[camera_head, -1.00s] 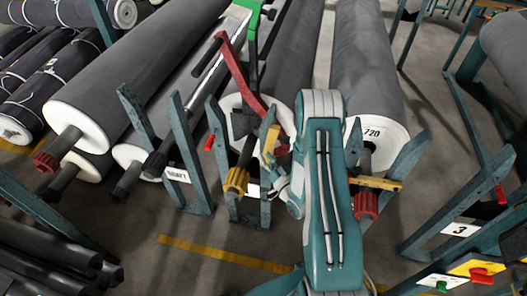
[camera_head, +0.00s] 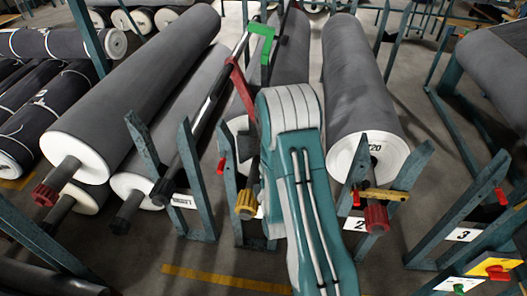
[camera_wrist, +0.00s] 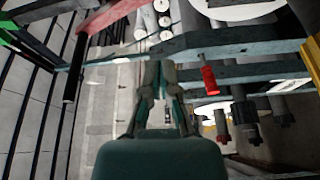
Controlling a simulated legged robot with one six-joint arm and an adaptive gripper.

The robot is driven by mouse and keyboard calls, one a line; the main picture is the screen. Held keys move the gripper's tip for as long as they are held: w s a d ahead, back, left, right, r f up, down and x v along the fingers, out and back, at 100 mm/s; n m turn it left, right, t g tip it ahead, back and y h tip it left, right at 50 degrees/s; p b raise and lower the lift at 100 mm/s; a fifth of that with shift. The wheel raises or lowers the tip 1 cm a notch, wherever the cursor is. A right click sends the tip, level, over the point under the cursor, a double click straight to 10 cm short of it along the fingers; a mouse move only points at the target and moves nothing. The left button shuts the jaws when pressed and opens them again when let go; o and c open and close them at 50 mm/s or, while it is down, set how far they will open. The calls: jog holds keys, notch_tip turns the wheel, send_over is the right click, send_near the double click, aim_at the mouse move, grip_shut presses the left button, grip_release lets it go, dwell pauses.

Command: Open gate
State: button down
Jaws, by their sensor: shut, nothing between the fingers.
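A yellow gate bar (camera_head: 384,195) lies across the posts of the stand marked 2, in front of the roll (camera_head: 365,85), in the head view. A red handle (camera_head: 221,166) is on the left post of the neighbouring stand; a red handle (camera_wrist: 209,76) hangs from a teal bar (camera_wrist: 240,42) in the wrist view. My gripper (camera_wrist: 161,66) is shut and empty, its fingers left of that handle and apart from it. In the head view my arm hides the gripper and part of the neighbouring stand.
A red lever (camera_head: 240,86) and a green bracket (camera_head: 262,38) rise behind my arm. A grey shaft (camera_head: 210,105) lies in the stand at left. Another stand, marked 3 (camera_head: 462,235), is at right. Floor with a yellow stripe (camera_head: 220,278) is open in front.

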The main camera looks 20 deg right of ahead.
jog(key=x, duration=1)
jog(key=shift+n, duration=0.4)
jog(key=s+d, duration=0.2)
jog(key=d, duration=0.1)
jog(key=shift+s+d, duration=0.25)
jog(key=shift+d, duration=0.1)
jog(key=shift+a, duration=0.1)
jog(key=s+d+m, duration=0.2)
jog(key=s+d, duration=0.1)
jog(key=d, duration=0.2)
jog(key=shift+s+t, duration=0.3)
jog(key=shift+f, duration=0.1)
